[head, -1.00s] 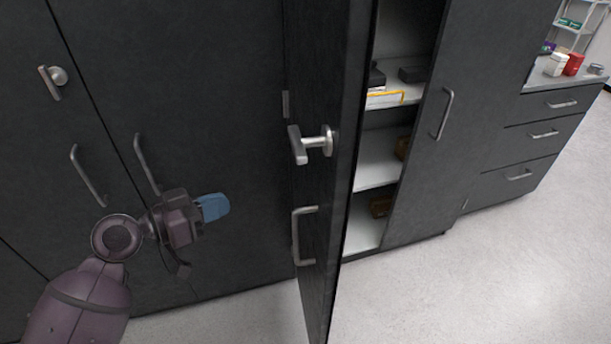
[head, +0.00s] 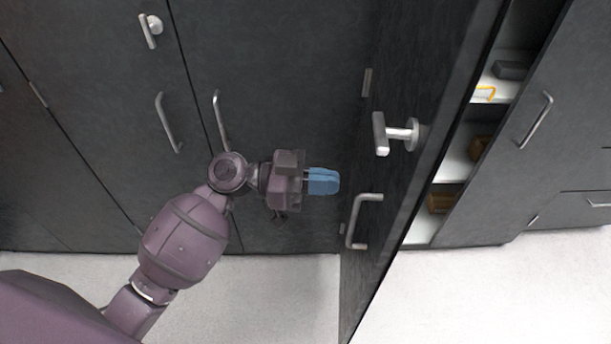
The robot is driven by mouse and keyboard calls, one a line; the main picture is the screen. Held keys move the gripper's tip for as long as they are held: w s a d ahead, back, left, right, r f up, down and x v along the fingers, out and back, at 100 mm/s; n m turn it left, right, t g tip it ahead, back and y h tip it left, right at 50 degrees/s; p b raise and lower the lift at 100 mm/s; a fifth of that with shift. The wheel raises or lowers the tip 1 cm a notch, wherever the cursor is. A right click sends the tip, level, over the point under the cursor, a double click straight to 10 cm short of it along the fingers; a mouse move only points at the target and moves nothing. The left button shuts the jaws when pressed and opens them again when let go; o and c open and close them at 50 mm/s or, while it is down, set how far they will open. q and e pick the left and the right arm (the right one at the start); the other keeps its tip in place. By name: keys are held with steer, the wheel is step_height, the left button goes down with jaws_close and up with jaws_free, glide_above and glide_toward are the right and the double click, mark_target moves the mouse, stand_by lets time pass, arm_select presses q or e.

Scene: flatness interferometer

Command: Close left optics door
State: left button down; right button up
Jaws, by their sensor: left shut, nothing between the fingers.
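The left optics door (head: 405,215) is a dark grey cabinet door standing open, swung out toward me. It carries a silver T-shaped latch (head: 395,135) and, below that, a silver bar handle (head: 360,220). The opening with its shelves shows to the right of the door. My left gripper (head: 338,181), with blue fingertips, is shut and empty. It is just left of the door, near the height of the bar handle, with a small gap in the picture; I cannot tell how far apart they are in depth. My right gripper is not in view.
White shelves (head: 458,166) hold brown boxes (head: 438,201) and a dark item (head: 510,70). Right of them is another dark door with a bar handle (head: 536,120). Closed cabinet doors (head: 90,95) stand on the left. The pale floor (head: 265,300) is clear in front.

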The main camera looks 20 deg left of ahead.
mark_target(387, 186)
arm_select(q)
steer(key=d, duration=0.3)
steer(key=w+d+p, duration=0.1)
steer(key=d, duration=0.2)
steer(key=shift+w+d+r, duration=0.1)
steer(key=shift+w+d, duration=0.05)
steer(key=shift+d, duration=0.15)
steer(key=shift+w+d+p, duration=0.15)
steer(key=shift+d+p, duration=0.15)
steer(key=shift+d, duration=0.35)
